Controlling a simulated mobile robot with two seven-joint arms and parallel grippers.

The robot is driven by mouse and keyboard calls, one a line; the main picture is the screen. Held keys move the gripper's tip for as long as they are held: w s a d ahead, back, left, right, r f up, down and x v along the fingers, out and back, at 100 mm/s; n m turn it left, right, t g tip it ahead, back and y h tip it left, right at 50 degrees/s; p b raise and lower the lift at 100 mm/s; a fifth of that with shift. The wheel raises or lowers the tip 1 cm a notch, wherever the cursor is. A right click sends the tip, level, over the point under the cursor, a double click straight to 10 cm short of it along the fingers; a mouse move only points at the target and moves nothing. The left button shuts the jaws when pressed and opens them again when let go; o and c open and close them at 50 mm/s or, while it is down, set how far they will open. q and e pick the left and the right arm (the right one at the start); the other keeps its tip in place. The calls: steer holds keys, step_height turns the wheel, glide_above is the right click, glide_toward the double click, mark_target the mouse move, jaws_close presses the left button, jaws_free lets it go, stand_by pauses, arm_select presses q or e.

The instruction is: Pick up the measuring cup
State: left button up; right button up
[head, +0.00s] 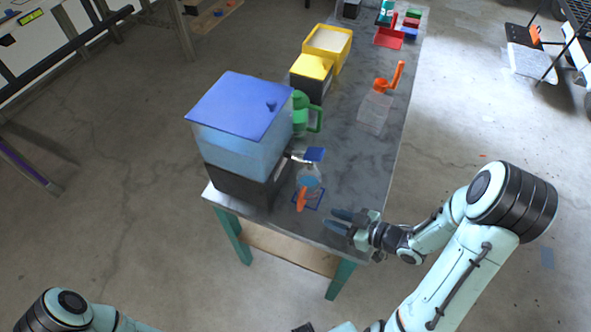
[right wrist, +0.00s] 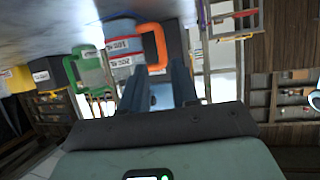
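A clear measuring cup (head: 309,180) with an orange handle stands on a blue-outlined square at the table's near end, below the tap of a blue-lidded dispenser (head: 232,150). Something blue shows in or above the cup. In the right wrist view a clear cup (right wrist: 122,62) with white labels and an orange handle shows beyond the fingers; it appears upside down. My right gripper (head: 340,222) is open and empty, with a gap between its dark fingers, to the right of the cup and apart from it. My left gripper is out of view.
A green jug (head: 301,115) stands behind the dispenser. A second clear container (head: 375,112) with an orange handle stands farther back. Yellow-and-black boxes (head: 311,78) and red trays (head: 388,38) sit toward the far end. The table (head: 352,165) is bare right of the cup.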

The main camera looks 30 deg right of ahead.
mark_target(302, 207)
steer(key=shift+w+a+f, duration=0.15)
steer(key=shift+w+a, duration=0.15)
steer(key=shift+w, duration=0.05)
steer(key=x, duration=0.6)
steer(key=shift+a+f, duration=0.1)
steer(key=shift+a, duration=0.1)
steer(key=x, duration=0.5)
steer(key=shift+w+a+p, duration=0.1)
steer(key=shift+w+p, duration=0.3)
steer(key=shift+w, duration=0.1)
steer(key=shift+s, duration=0.1)
steer(key=shift+r, duration=0.25)
jaws_close()
